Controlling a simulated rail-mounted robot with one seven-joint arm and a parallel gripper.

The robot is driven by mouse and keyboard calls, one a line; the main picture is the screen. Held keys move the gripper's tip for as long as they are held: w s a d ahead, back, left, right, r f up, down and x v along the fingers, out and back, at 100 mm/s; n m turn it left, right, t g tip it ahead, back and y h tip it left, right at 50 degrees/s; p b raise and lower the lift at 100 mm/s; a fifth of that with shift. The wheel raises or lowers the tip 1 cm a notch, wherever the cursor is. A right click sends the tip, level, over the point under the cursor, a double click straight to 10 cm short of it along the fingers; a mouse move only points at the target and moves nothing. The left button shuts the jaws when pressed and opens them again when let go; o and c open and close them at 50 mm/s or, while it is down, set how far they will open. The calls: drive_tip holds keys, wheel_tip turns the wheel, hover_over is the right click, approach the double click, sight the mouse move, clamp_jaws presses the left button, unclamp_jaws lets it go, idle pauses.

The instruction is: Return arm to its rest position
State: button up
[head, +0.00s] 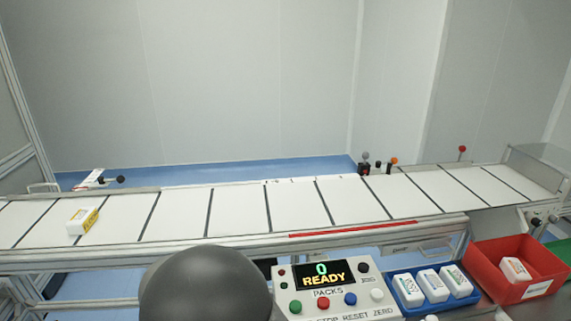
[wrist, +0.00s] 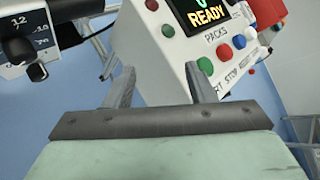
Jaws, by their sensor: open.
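My gripper (wrist: 182,84) shows in the wrist view with its two grey fingers spread apart and nothing between them. The control box (wrist: 190,55) with its READY display and coloured buttons lies beyond the fingers and appears tilted in that view. I cannot tell the exact gap between fingers and box. In the head view a dark grey rounded part of my arm (head: 205,285) stands at the bottom, left of the control box (head: 335,290), and hides part of the conveyor's front edge. The gripper itself does not show in the head view.
The conveyor (head: 240,210) runs across the head view, with a white and yellow pack (head: 82,221) at its left. A blue tray (head: 408,302) holds white packs. A red bin (head: 487,281) holds a white pack. A black knob (wrist: 18,50) shows in the wrist view.

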drive_tip(key=s+d+r+m+g, duration=0.1)
drive_tip(key=d+m, duration=0.2)
drive_tip(key=d, duration=0.1)
drive_tip(key=s+d+r+m+g, duration=0.1)
drive_tip(key=d+r+m+g, duration=0.1)
drive_tip(key=d+m, duration=0.2)
drive_tip(key=s+d+r+m+g+y, duration=0.1)
drive_tip(key=s+d+m+g, duration=0.1)
drive_tip(key=d+m, duration=0.1)
drive_tip(key=shift+s+d+r+m+p, duration=0.1)
drive_tip(key=shift+d+r+m+p, duration=0.25)
drive_tip(key=shift+d, duration=0.25)
drive_tip(key=s+d+r+m+g+y+p, duration=0.1)
drive_tip(key=s+d+r+m+y, duration=0.2)
drive_tip(key=s+m, duration=0.5)
drive_tip(key=s+d+r+m+g+y, duration=0.1)
drive_tip(key=s+d+r+m+y, duration=0.2)
drive_tip(key=m, duration=1.2)
drive_tip(key=s+d+y, duration=0.1)
drive_tip(key=s+d, duration=0.2)
drive_tip(key=s, duration=0.2)
drive_tip(key=shift+d+r+y+p, duration=0.2)
drive_tip(key=shift+d+y+p, duration=0.1)
drive_tip(key=shift+p, duration=0.1)
drive_tip(key=shift+w, duration=0.1)
